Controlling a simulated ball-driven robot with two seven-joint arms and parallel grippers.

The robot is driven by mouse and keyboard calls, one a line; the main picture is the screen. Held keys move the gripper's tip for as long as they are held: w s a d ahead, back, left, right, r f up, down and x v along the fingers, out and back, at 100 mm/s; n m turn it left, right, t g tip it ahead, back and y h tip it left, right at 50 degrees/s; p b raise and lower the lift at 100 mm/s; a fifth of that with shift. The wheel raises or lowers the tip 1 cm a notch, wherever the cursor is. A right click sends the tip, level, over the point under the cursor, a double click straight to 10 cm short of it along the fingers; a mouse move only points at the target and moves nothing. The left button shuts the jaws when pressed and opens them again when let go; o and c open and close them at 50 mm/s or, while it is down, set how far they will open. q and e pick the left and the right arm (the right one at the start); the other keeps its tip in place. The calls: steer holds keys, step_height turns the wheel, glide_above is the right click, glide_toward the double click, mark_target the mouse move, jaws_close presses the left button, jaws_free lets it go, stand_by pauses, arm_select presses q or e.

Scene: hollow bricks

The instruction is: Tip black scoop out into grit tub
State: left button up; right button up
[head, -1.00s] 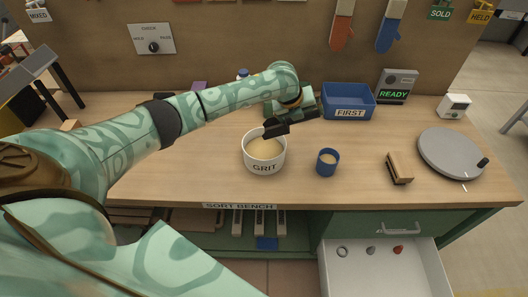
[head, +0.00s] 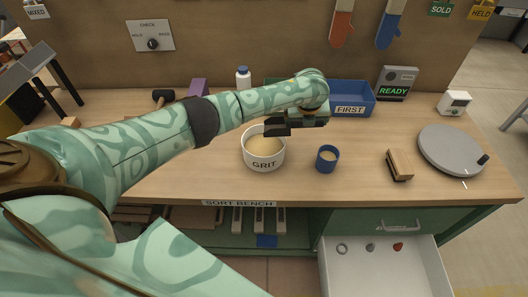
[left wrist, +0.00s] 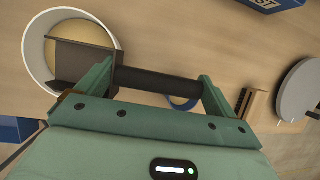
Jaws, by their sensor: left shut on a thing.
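The white grit tub (head: 264,161), labelled GRIT, stands on the bench with pale grit in it. My left gripper (left wrist: 158,82) is shut on the dark handle of the black scoop (left wrist: 82,62). In the left wrist view the scoop's pan overlaps the tub's opening (left wrist: 27,62). In the head view the scoop (head: 277,127) is at the tub's far right rim, just above it; I cannot tell whether it touches. My right gripper is not in view.
A blue cup (head: 327,160) with pale contents stands right of the tub. A wooden block brush (head: 399,165) and a grey turntable (head: 450,150) are further right. A blue FIRST bin (head: 350,110) is behind. An open drawer (head: 385,265) juts out at the front.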

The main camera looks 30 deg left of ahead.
arm_select(q)
steer(key=shift+r, duration=0.1)
stand_by(0.3)
step_height(320, 180, up, 5)
steer(key=p, duration=0.5)
stand_by(0.4)
